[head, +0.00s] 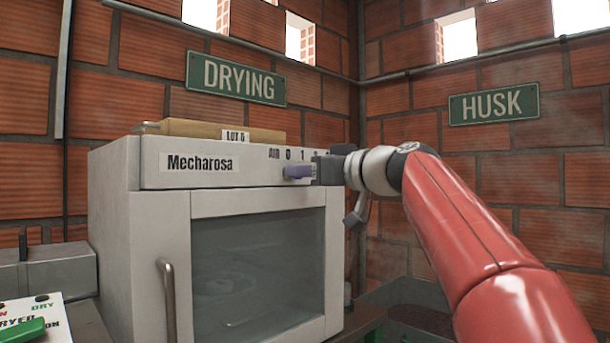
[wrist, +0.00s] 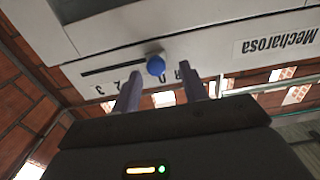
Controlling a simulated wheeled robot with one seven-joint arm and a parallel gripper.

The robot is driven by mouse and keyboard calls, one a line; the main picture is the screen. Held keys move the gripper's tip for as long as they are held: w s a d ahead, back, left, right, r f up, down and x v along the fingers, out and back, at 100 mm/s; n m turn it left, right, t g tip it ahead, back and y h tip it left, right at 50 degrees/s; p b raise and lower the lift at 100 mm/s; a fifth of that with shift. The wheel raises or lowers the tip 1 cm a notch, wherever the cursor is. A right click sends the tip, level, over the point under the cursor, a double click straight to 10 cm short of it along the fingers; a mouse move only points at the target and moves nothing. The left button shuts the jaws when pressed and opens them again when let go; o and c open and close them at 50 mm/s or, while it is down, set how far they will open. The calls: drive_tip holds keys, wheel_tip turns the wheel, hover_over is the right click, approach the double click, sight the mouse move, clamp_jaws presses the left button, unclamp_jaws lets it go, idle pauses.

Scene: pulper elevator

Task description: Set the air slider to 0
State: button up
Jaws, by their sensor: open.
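The air slider's blue round knob (wrist: 155,65) shows in the wrist view, where the panel appears upside down. Its dark slot (wrist: 112,69) runs left from the knob, towards the marks 2 and 3. No slot shows right of the knob, and the mark nearest it is not clear. My gripper (wrist: 162,73) is open, its two purple fingers on either side of the knob with gaps visible. In the head view my gripper (head: 298,172) is at the panel below the AIR 0 1 marks (head: 287,154) and hides the knob.
The white Mecharosa dryer (head: 160,205) has a glass door (head: 255,265) with a handle (head: 168,300) below the panel. A LOT 5 box (head: 200,129) lies on top. Brick walls stand behind, with DRYING (head: 237,78) and HUSK (head: 493,104) signs.

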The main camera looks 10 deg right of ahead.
drive_tip(key=b+v, duration=0.1)
drive_tip(key=v, duration=0.5)
drive_tip(key=shift+s, duration=0.15)
drive_tip(key=shift+d, duration=0.1)
drive_tip(key=s+a+f+m+g+h+p, duration=0.1)
drive_tip(key=s+a+f+m+g+h, duration=0.3)
drive_tip(key=f, duration=0.7)
drive_tip(key=s+d+f+m+g+h+p, duration=0.15)
drive_tip(key=s+f, duration=0.35)
drive_tip(key=f, duration=0.5)
drive_tip(key=s+d+f+m+g+h, duration=0.1)
drive_tip(key=s+d+f+h, duration=0.1)
drive_tip(key=s+f, duration=0.6)
drive_tip(key=s+d+f+g+h+p, duration=0.1)
drive_tip(key=s+d+f+g+h, duration=0.1)
drive_tip(key=s+f, duration=0.6)
wheel_tip(320, 180, down, 6)
drive_tip(key=shift+s+f+m+h+p, duration=0.2)
drive_tip(key=shift+m+h+p, duration=0.15)
drive_tip(key=shift+h, duration=0.2)
drive_tip(key=shift+r+g, duration=0.1)
drive_tip(key=shift+g, duration=0.15)
drive_tip(key=shift+c, duration=0.4)
